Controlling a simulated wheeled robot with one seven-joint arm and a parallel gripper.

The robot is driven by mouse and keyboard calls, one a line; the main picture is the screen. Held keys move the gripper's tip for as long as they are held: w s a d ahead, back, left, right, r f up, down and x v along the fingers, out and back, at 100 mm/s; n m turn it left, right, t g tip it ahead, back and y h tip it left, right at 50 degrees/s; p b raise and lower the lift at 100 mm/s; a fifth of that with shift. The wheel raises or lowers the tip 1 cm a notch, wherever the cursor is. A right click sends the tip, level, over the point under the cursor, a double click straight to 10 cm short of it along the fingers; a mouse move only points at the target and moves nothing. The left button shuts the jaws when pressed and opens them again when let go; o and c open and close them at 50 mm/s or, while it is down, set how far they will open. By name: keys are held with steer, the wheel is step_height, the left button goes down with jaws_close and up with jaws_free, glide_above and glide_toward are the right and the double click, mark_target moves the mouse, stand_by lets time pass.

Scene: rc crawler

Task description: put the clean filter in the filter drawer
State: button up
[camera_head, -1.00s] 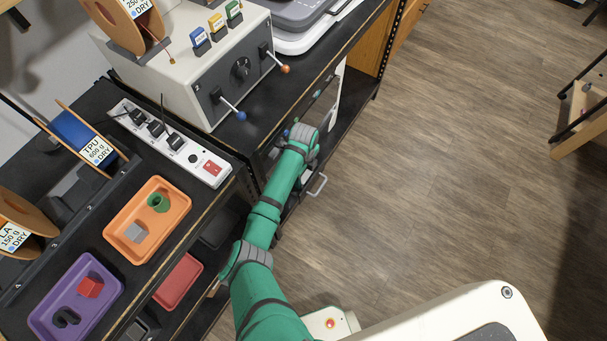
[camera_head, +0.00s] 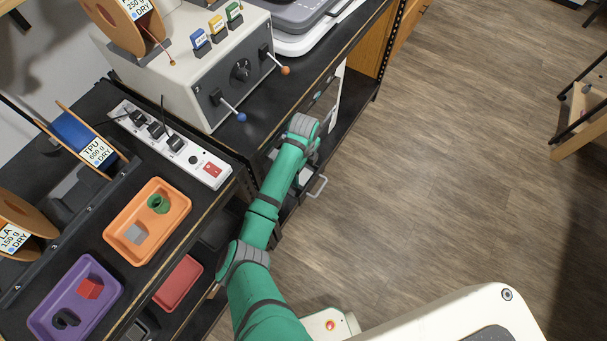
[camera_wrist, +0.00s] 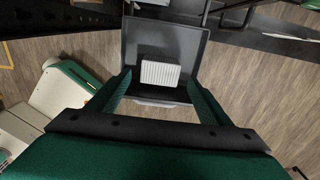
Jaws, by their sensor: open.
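The clean filter (camera_wrist: 160,74), a white pleated block, shows in the wrist view, lying inside the open dark grey filter drawer (camera_wrist: 133,40). My gripper (camera_wrist: 158,80) is open, its two green fingers spread over the drawer's near side. The filter appears in the gap between the fingertips, with space on both sides; no finger seems to touch it. In the head view my arm hides the gripper and most of the drawer. The drawer's handle (camera_head: 318,187) shows just right of my wrist.
A grey control box (camera_head: 200,80) with levers stands on the bench above the drawer. A power strip (camera_head: 175,145), an orange tray (camera_head: 120,243) and a purple tray (camera_head: 45,318) lie on the left shelf. The wooden floor at right is mostly clear.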

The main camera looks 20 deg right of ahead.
steer(key=shift+r, duration=1.25)
